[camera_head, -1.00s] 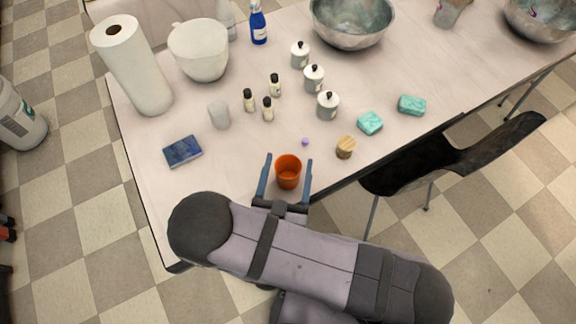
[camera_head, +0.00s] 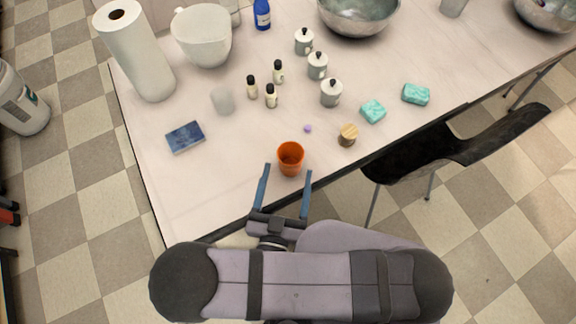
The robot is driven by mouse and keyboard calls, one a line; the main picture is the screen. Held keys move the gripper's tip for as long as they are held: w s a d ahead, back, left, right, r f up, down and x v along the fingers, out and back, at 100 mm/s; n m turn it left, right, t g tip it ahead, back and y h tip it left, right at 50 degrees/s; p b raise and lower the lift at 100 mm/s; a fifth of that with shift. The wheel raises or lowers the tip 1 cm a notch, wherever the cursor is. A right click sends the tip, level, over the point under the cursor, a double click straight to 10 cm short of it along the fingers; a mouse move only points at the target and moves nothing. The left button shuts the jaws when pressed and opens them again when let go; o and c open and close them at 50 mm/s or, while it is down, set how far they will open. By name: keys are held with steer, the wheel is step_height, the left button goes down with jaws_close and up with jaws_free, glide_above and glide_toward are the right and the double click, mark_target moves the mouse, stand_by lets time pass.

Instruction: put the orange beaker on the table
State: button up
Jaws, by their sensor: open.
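The orange beaker (camera_head: 290,158) stands upright on the table (camera_head: 215,190) near its front edge. My gripper (camera_head: 287,172) is open, with its two blue fingers pointing toward the beaker. The fingertips are at about the beaker's lower part, one on each side, with visible gaps, and the beaker is not held. The gripper's body is over the table's front edge.
A wooden-lidded jar (camera_head: 348,135) and a small purple ball (camera_head: 308,129) are close to the beaker. A blue box (camera_head: 185,137) lies to the left. Teal sponges (camera_head: 373,111) lie to the right. A black chair (camera_head: 430,150) stands at the front edge.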

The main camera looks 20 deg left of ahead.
mark_target(292, 152)
steer(key=shift+o, duration=0.2)
steer(key=shift+s, duration=0.45)
steer(key=shift+w, duration=0.1)
steer(key=shift+w, duration=0.25)
steer(key=w+m+g+p, duration=0.1)
steer(key=w, duration=0.1)
steer(key=w+m+g+h+p, duration=0.1)
steer(key=w+g, duration=0.1)
steer(key=shift+w+a+g+p, duration=0.2)
steer(key=shift+g+p, duration=0.1)
steer(key=shift+p, duration=0.1)
steer(key=shift+s+d+f+n+g+b, duration=0.2)
steer(key=shift+f+n+g+b, duration=0.2)
steer(key=shift+n, duration=0.2)
steer(key=shift+s+f+n+y, duration=0.2)
steer(key=shift+n+y, duration=0.1)
steer(key=shift+n, duration=0.1)
steer(key=shift+a+p+x, duration=0.15)
steer(key=shift+p+x, duration=0.3)
steer(key=shift+x, duration=1.4)
steer(key=shift+a+p+x, duration=0.15)
steer(key=shift+p+x, duration=0.3)
steer(key=shift+x, duration=1.4)
